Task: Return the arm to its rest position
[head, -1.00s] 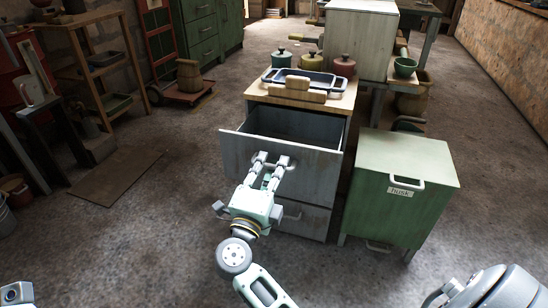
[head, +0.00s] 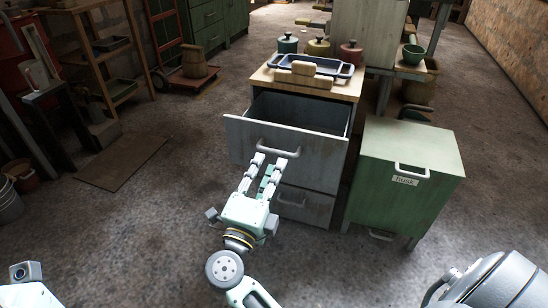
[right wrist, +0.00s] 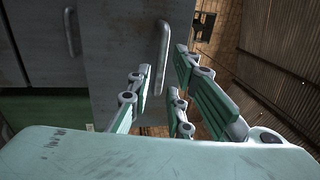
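The top drawer (head: 285,135) of the wooden-topped cabinet is pulled open, and the part of its inside that shows looks empty. Its pale bar handle (head: 278,148) is free, and it also shows in the right wrist view (right wrist: 162,58). My right gripper (head: 268,164) is open and empty, with its fingers apart just in front of and below the handle. The gripper shows in the right wrist view (right wrist: 160,85) too, its fingers spread toward the drawer front. My left gripper does not show.
The lower drawer (head: 305,205) is shut. A green bin (head: 400,195) stands to the right of the cabinet. A tray (head: 308,66), wooden pieces and several lidded pots (head: 318,47) sit around the top. Floor (head: 150,235) to the left is clear.

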